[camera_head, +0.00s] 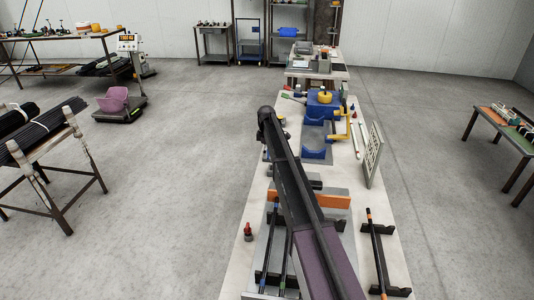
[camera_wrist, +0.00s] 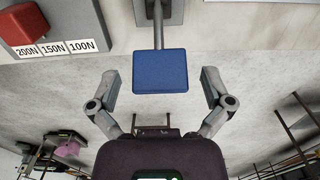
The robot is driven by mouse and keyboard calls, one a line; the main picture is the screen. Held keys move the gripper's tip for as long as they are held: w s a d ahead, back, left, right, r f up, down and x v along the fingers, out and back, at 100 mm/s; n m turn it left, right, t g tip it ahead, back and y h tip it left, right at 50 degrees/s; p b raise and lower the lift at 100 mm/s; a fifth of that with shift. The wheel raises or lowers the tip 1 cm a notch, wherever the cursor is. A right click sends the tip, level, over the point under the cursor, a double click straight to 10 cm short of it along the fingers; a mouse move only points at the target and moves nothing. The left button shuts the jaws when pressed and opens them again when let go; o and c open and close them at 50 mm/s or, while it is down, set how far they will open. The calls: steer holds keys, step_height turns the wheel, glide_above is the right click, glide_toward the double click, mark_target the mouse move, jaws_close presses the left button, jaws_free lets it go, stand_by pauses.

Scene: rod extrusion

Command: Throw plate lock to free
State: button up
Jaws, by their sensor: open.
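In the wrist view, a blue rectangular pad (camera_wrist: 160,71) sits at the end of a grey bar (camera_wrist: 158,25) that comes from the bench side at the top. No label names the plate lock, so I cannot tell for sure that this pad is its handle. My gripper (camera_wrist: 160,84) is open, with one finger on each side of the pad and a visible gap on both sides. I cannot tell how far the pad lies in depth from the fingertips. In the head view my dark arm runs up over the bench, and my gripper cannot be made out there.
A red knob (camera_wrist: 22,24) with a force label strip (camera_wrist: 55,48) is at upper left in the wrist view. The long bench (camera_head: 255,205) carries blue fixtures (camera_head: 318,140), an orange bar (camera_head: 330,199) and an upright perforated plate (camera_head: 372,155).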

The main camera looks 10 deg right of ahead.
steer(key=c, duration=1.3)
steer(key=shift+s+d, duration=0.1)
steer(key=shift+s+d+r+t+y, duration=0.15)
steer(key=shift+d+y, duration=0.2)
steer(key=shift+y, duration=0.15)
steer(key=shift+s+d+r+t+y, duration=0.15)
steer(key=shift+d+y, duration=0.15)
steer(key=shift+y, duration=0.2)
steer(key=shift+s+d+t+y+b, duration=0.15)
steer(key=shift+d+y+b, duration=0.05)
steer(key=shift+d+y, duration=0.3)
steer(key=shift+s+d+t+y+b, duration=0.15)
steer(key=shift+d+y, duration=0.25)
steer(key=shift+y, duration=0.1)
steer(key=d+y+b, duration=0.1)
steer(key=d+t+y+b, duration=0.1)
steer(key=s+d+y+b, duration=0.1)
steer(key=shift+f+y+b, duration=0.3)
steer(key=shift+y+b, duration=0.1)
steer(key=y+b, duration=0.1)
steer(key=d+t+y+b, duration=0.1)
steer(key=b, duration=0.1)
steer(key=d+y+b, duration=0.1)
steer(key=shift+s+f+b, duration=0.3)
steer(key=shift+f+b, duration=0.1)
steer(key=shift+d+t+y+b, duration=0.15)
steer(key=shift+t+y+b, duration=0.15)
steer(key=shift+b, duration=0.1)
